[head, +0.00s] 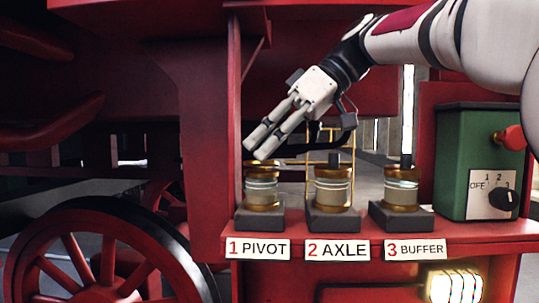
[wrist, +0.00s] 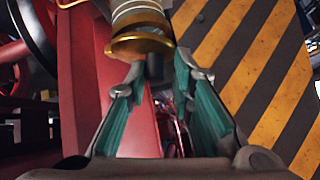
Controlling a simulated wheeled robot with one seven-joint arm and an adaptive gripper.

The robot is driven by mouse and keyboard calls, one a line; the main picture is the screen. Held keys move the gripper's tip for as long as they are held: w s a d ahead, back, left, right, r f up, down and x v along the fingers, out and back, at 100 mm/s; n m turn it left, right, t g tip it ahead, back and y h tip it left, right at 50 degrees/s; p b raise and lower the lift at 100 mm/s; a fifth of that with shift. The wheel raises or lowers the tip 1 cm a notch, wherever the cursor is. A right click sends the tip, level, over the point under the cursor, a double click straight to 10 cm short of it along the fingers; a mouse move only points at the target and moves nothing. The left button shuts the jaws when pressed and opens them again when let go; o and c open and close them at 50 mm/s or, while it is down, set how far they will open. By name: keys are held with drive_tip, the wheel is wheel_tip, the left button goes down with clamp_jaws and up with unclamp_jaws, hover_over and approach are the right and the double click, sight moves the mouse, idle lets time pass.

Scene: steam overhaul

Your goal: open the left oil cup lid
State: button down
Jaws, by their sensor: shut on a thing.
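The left oil cup (head: 262,190) stands on the red shelf above the label "1 PIVOT". It has a brass base and a pale banded glass body. Its brass lid (wrist: 140,47) shows in the wrist view, seated at the end of the glass body (wrist: 137,12); my fingers partly hide it in the head view. A dark knob (wrist: 154,67) sticks out from the lid. My gripper (head: 256,148) reaches down from the upper right to the top of this cup. In the wrist view its teal-padded fingers (wrist: 156,75) are on either side of the knob, shut on it.
The middle cup (head: 332,187), with a thin brass frame above it, and the right cup (head: 401,185) stand close by. A green box (head: 478,160) with a dial is at the right. A red post (head: 205,130) stands left of the cups.

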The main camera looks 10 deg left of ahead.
drive_tip(key=shift+w+r+m+g+b, duration=0.15)
drive_tip(key=shift+w+m+g+b, duration=0.3)
drive_tip(key=shift+w+g, duration=0.3)
drive_tip(key=shift+w+r+m+g+b, duration=0.15)
drive_tip(key=shift+w+m+g+b, duration=0.2)
drive_tip(key=shift+w+m+g, duration=0.35)
drive_tip(key=shift+s+g, duration=0.1)
drive_tip(key=shift+g, duration=0.15)
drive_tip(key=c, duration=1.6)
unclamp_jaws()
drive_tip(key=shift+o, duration=0.2)
drive_tip(key=shift+s+r, duration=0.15)
drive_tip(key=shift+s, duration=0.1)
